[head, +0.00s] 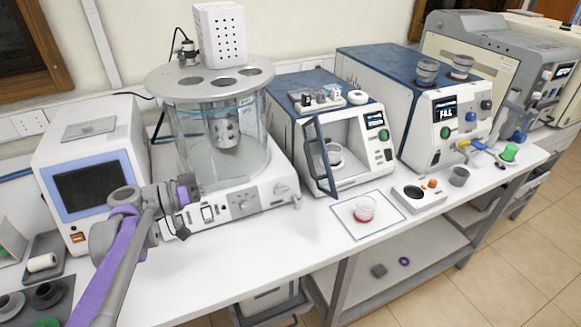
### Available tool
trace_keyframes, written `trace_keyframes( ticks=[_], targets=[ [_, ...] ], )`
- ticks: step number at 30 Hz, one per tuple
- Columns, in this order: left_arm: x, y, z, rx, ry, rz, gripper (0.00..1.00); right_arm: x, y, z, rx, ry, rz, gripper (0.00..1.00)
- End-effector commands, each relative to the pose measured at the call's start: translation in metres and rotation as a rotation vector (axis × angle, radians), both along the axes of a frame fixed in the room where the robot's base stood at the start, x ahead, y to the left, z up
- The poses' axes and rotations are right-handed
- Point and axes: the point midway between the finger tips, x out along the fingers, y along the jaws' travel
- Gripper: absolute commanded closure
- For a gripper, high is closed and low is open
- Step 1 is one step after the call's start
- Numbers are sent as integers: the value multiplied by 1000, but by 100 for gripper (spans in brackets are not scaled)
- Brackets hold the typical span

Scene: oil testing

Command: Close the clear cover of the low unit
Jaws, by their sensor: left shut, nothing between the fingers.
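The low unit (378,170) is a white box with a dark blue top, in the middle of the bench. Its clear cover (319,158) has a dark frame and stands swung open at the left side of the front opening. A small clear dish (333,155) sits inside, partly behind the cover. My left gripper (180,231) is shut and empty, in front of the glass-cylinder apparatus, well to the left of the cover. My right gripper is not in view.
The glass-cylinder apparatus (241,203) stands between my left gripper and the low unit. A white mat (345,222) with a red-bottomed cup (364,209) lies in front of the unit. Another blue-topped unit (412,150) stands to the right. The bench front at centre-left is clear.

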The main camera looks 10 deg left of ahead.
Motion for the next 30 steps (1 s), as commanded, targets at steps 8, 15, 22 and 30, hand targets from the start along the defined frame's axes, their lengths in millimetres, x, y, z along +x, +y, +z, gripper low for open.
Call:
trace_keyframes(
  ticks=[8,15,22,30],
  targets=[
    [15,-25,4,-11,-18,-2,100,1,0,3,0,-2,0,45],
    [40,-72,5,-11,-16,-4,100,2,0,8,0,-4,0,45],
    [59,-106,5,-11,-16,-2,100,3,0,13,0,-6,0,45],
    [67,-121,4,-10,-15,1,100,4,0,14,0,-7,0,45]
  ],
)
